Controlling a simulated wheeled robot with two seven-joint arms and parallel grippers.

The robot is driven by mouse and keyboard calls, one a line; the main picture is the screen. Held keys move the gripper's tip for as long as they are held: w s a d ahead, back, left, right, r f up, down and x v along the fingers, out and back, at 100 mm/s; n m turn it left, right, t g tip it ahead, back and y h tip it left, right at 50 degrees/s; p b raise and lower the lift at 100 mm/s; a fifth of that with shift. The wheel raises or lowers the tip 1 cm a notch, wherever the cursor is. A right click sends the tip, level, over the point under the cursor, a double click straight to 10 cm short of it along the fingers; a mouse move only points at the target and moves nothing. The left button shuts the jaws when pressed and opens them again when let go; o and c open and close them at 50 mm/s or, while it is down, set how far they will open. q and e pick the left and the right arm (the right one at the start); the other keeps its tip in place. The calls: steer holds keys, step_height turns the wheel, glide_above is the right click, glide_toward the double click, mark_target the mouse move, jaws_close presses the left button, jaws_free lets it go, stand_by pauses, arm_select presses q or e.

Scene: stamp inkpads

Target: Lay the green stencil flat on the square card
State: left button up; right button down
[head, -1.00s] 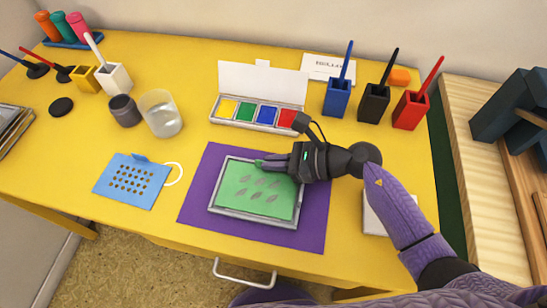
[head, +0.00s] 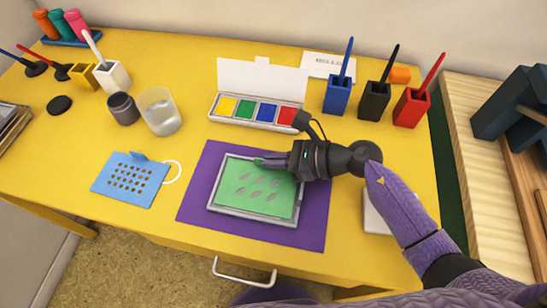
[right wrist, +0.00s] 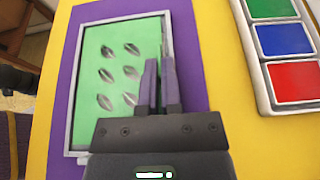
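The green stencil (head: 258,190) with several leaf-shaped holes lies over a grey-rimmed tray (head: 250,217) on a purple mat. It looks about level; I cannot tell whether it touches what is below. Pale grey shows through its holes, and no square card is clearly visible beneath it. In the right wrist view the stencil (right wrist: 118,110) fills the space inside the tray rim (right wrist: 78,85). My right gripper (head: 268,162) is at the stencil's far edge. In the right wrist view its fingers (right wrist: 161,65) are close together around a thin green upright piece of the stencil. My left gripper is not in view.
A paint box (head: 258,112) with an open white lid stands behind the purple mat (head: 196,205). A blue stencil (head: 130,182) lies to the left. A water cup (head: 160,112) and pots stand farther back. A white block (head: 377,218) is partly hidden under my right arm.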

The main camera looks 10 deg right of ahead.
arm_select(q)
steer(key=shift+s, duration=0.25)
arm_select(e)
steer(key=shift+s+f, duration=0.1)
steer(key=shift+f, duration=0.1)
steer(key=c, duration=1.2)
jaws_free()
steer(key=shift+c, duration=0.2)
steer(key=o, duration=0.5)
steer(key=shift+f, duration=0.1)
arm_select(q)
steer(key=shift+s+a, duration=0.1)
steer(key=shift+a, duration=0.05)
arm_select(e)
steer(key=p+v, duration=0.1)
steer(key=v, duration=0.9)
steer(key=shift+r+p, duration=0.25)
steer(key=shift+p, duration=0.15)
steer(key=shift+a, duration=0.1)
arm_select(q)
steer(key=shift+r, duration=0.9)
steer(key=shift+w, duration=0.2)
